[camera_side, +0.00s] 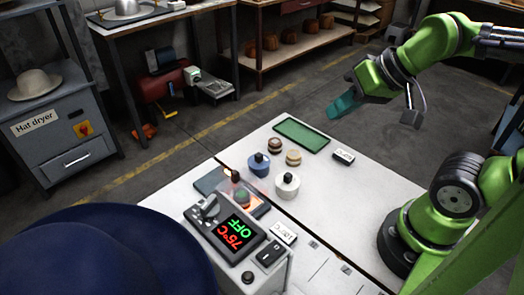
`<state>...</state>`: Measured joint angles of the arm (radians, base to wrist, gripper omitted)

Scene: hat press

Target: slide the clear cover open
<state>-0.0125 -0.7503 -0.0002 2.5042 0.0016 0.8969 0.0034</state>
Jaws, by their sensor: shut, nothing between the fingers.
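Behind the display, a small see-through cover (227,186) with a reddish tint seems to stand over a lit recess with a greenish round thing inside. A dark knob (236,175) shows at its upper edge. How far the cover reaches is hard to tell at this size. My gripper (338,108), with teal fingers, is shut and empty. It hangs in the air above the far right of the white table, well apart from the cover.
A blue pot (260,165), a white pot (287,186) and two brown round pieces (293,157) stand right of the cover. A green tray (302,134) and a small white label block (344,155) lie further back. A large dark blue hat (110,255) fills the lower left.

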